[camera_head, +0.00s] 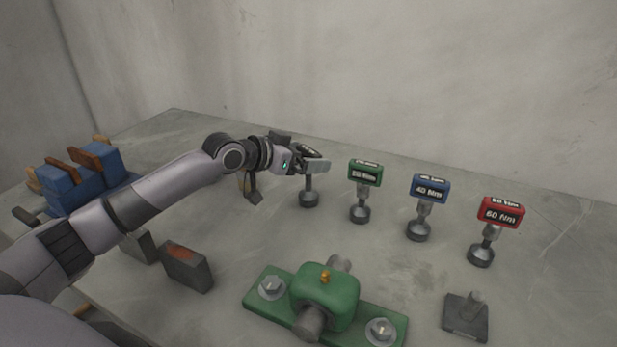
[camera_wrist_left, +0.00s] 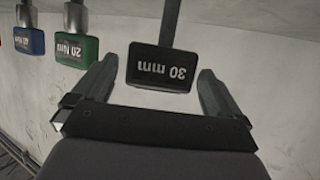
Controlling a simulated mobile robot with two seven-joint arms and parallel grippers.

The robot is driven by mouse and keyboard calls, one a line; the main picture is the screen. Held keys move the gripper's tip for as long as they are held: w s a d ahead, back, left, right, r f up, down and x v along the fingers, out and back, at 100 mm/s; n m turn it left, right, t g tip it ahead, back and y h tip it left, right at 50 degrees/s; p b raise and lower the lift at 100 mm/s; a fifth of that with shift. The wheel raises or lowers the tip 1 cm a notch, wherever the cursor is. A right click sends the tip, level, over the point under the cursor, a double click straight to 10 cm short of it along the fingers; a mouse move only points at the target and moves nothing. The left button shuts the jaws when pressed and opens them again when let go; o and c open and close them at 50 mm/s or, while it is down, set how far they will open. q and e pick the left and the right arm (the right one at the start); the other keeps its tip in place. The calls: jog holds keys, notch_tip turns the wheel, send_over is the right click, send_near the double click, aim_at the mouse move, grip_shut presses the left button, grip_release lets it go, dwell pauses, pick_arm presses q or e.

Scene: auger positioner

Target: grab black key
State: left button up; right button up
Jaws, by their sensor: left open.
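My right gripper is not in view.
To the right stand a green key (camera_head: 365,172), a blue key (camera_head: 429,189) and a red key (camera_head: 500,212). A green bracket (camera_head: 325,290) is in front, a metal block (camera_head: 186,268) left of it, and a small grey plate with a post (camera_head: 466,317) at the right.

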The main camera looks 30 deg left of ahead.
pick_arm(q)
jog(key=shift+x, duration=0.85)
jog(key=shift+s+f, duration=0.1)
jog(key=c, duration=1.4)
grip_shut()
jog(key=shift+r, duration=0.2)
